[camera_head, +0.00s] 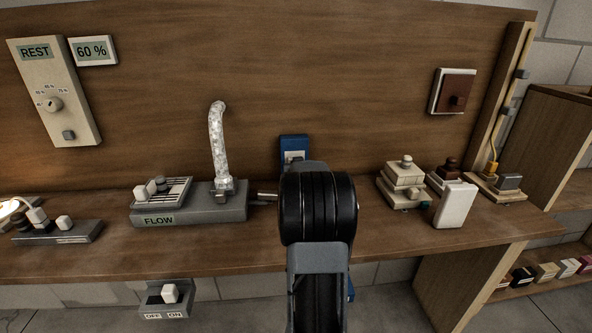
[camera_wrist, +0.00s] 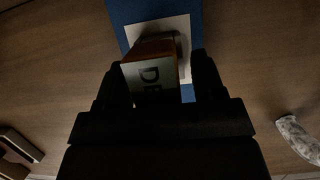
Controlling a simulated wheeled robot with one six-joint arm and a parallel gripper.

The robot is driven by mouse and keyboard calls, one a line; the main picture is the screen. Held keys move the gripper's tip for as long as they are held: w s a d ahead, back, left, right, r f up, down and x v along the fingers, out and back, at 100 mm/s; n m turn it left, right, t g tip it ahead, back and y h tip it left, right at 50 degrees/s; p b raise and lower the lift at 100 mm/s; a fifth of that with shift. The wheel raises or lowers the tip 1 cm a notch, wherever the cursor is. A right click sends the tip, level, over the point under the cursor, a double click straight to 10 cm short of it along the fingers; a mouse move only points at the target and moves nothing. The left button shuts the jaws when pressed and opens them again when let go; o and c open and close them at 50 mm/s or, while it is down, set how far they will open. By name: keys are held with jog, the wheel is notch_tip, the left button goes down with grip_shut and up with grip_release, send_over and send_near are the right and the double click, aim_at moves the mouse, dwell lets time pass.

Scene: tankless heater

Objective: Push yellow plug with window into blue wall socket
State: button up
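The blue wall socket (camera_head: 294,143) is on the wooden back panel, its lower part hidden behind my arm in the head view. In the wrist view the blue socket (camera_wrist: 125,11) has a pale square plate (camera_wrist: 140,29). A plug-like block (camera_wrist: 181,66) with orange-brown sides and a pale label reading "DE" sits in front of the plate, slightly tilted. I cannot tell how deep it sits. My gripper (camera_wrist: 157,70) has one black finger on each side of the block; a narrow blue gap shows by the right finger. The head view hides the fingers.
A grey FLOW unit (camera_head: 205,210) with a clear water column (camera_head: 218,145) stands left of my arm. Pale stacked blocks (camera_head: 404,180) and a white block (camera_head: 455,205) stand to the right. A brown wall plate (camera_head: 453,92) hangs at upper right.

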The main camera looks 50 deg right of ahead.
jog(key=shift+o, duration=0.2)
jog(key=p+v, duration=0.1)
jog(key=v, duration=1.2)
jog(key=shift+s+a, duration=0.2)
jog(key=shift+s, duration=0.05)
jog(key=shift+r, duration=0.15)
